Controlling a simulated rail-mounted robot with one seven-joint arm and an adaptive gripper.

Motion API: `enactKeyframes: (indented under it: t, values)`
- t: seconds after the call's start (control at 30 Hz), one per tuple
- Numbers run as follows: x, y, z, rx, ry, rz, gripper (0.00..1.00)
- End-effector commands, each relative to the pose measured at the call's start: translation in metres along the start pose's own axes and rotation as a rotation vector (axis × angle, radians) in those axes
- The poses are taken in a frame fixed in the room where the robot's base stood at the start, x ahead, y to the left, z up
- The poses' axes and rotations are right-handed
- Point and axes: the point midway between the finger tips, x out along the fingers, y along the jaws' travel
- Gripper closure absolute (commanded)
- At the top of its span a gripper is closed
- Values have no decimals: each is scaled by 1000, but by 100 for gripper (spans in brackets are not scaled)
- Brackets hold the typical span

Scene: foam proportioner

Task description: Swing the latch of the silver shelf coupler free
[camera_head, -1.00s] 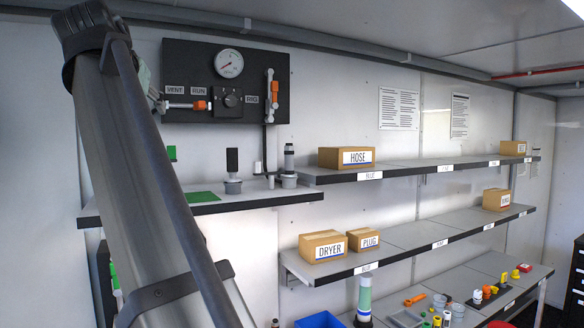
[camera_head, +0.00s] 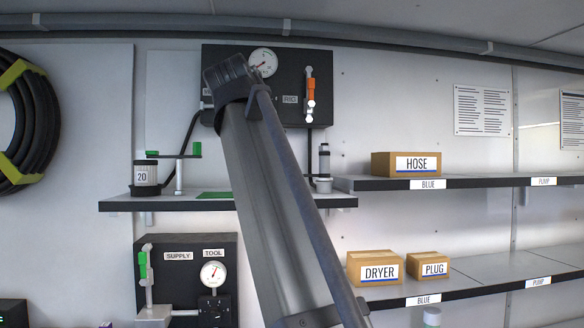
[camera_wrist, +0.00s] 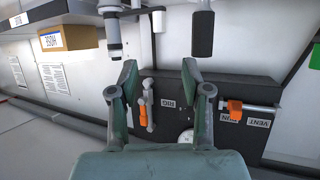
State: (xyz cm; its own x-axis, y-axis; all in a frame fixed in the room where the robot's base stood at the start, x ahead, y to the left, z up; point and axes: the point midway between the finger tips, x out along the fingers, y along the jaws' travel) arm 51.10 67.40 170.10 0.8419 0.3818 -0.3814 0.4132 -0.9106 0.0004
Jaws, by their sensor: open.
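On the upper shelf (camera_head: 285,202) in the head view stands a silver-grey coupler (camera_head: 323,165) with a dark top and a wide grey base, just right of my arm. The wrist view, which is upside down, shows a silver coupler body (camera_wrist: 112,32) at upper left and a black cylinder (camera_wrist: 203,32) to its right. A small pale piece (camera_wrist: 158,20) shows between them; I cannot tell whether it is the latch. My gripper (camera_wrist: 158,76) is open and empty, its fingers apart from both cylinders. The head view does not show the gripper.
A black panel (camera_head: 320,112) with a gauge and orange-handled valve is behind the shelf. A green-handled stand (camera_head: 180,170) and a canister marked 20 (camera_head: 145,178) stand left. The HOSE box (camera_head: 405,164) sits right. My arm hides the shelf's middle.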

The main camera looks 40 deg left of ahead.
Motion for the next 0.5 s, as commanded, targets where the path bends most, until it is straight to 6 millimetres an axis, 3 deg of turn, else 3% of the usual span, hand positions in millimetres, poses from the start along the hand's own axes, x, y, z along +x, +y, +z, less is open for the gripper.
enactKeyframes:
  t: [0.5]
  values:
    - [99,0,-3,0,-2,2,52]
